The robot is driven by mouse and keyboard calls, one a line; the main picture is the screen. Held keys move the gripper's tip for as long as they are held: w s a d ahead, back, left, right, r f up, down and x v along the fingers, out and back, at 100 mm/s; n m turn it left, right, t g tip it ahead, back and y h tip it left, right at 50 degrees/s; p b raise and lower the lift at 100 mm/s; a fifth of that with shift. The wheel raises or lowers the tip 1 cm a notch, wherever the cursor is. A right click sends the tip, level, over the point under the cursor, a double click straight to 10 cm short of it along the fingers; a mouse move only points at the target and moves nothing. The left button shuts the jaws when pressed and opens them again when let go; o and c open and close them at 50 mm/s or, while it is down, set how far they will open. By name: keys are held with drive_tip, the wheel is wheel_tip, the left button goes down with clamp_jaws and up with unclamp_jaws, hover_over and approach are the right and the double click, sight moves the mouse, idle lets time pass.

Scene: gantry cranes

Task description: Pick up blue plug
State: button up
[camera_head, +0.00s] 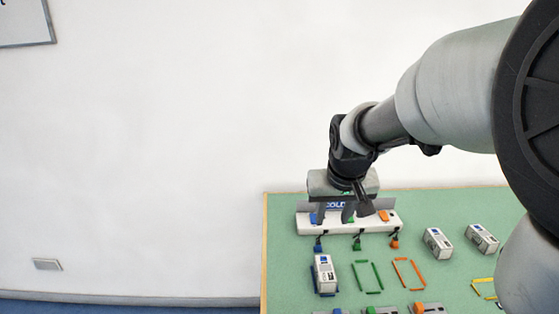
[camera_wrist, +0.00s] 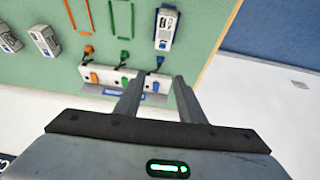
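The blue plug (camera_head: 318,244) hangs by a dark lead at the left front of a white strip (camera_head: 300,226) on the green table. It also shows in the wrist view (camera_wrist: 159,61), just beyond the strip's edge. A blue block (camera_head: 313,218) sits on the strip behind it, and in the wrist view this block (camera_wrist: 152,85) shows between the fingers. My gripper (camera_head: 344,214) is above the strip. In the wrist view my gripper (camera_wrist: 159,82) is open, with nothing between its fingers. How high it stands above the strip is hard to tell.
Green (camera_head: 357,243) and orange (camera_head: 394,241) plugs lie to the right of the blue one. A white boxy device (camera_head: 325,273) stands in front, beside green (camera_head: 369,277) and orange outlines (camera_head: 409,274). The wall rises close behind the strip.

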drive_tip(key=p, duration=0.1)
approach(319, 243)
drive_tip(key=b+x, duration=0.2)
drive_tip(key=x, duration=0.1)
drive_tip(key=shift+w+a+b, duration=0.1)
drive_tip(key=shift+a+b, duration=0.05)
drive_tip(key=shift+b, duration=0.25)
drive_tip(key=shift+b+x, duration=0.9)
drive_tip(key=shift+x, duration=2.1)
drive_tip(key=shift+r, duration=0.1)
clamp_jaws()
